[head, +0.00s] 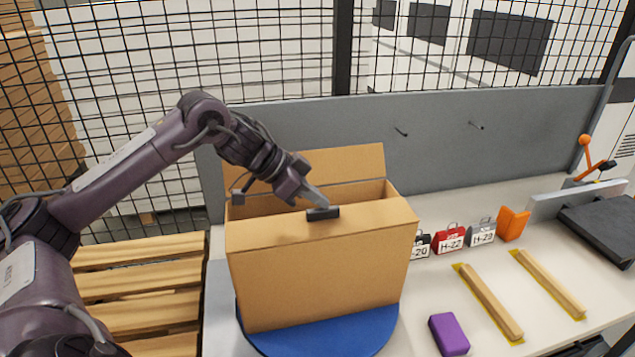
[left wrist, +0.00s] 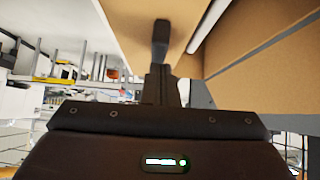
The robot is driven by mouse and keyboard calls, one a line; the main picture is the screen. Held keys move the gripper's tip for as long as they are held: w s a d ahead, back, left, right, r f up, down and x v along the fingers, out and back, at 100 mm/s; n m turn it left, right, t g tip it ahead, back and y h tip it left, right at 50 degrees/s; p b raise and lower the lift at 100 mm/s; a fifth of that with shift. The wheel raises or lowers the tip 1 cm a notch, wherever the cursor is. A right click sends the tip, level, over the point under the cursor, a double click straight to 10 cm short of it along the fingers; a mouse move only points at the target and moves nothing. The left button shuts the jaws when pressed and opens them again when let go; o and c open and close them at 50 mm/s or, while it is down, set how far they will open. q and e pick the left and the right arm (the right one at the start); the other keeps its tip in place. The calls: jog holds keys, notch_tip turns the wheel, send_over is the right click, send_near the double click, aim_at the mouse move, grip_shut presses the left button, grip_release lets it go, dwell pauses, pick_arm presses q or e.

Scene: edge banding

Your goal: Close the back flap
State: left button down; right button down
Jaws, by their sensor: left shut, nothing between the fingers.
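An open brown cardboard box (head: 315,285) stands on a blue round turntable (head: 325,340). Its back flap (head: 345,163) stands up at the rear, leaning slightly back. The front flap (head: 270,228) slopes inward over the front of the opening, and part of the opening shows behind it. My left gripper (head: 323,213) is shut and empty, its dark fingertips at the front flap's inner edge, in front of the back flap. In the left wrist view the shut fingers (left wrist: 162,35) are close to cardboard; contact is unclear. My right gripper is out of view.
A grey panel (head: 450,135) stands behind the box. To the right are labelled small cases (head: 450,240), an orange block (head: 512,222), a purple block (head: 449,334) and wooden strips (head: 490,300). A slatted pallet (head: 140,305) lies left.

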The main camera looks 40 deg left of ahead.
aim_at(317, 222)
pick_arm(q)
jog(key=shift+w+a+f, duration=0.1)
jog(key=shift+a+f, duration=0.1)
jog(key=shift+d, duration=0.1)
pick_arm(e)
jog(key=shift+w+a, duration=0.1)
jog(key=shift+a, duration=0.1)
pick_arm(q)
jog(key=shift+s+d+r, duration=0.15)
jog(key=shift+s+d, duration=0.05)
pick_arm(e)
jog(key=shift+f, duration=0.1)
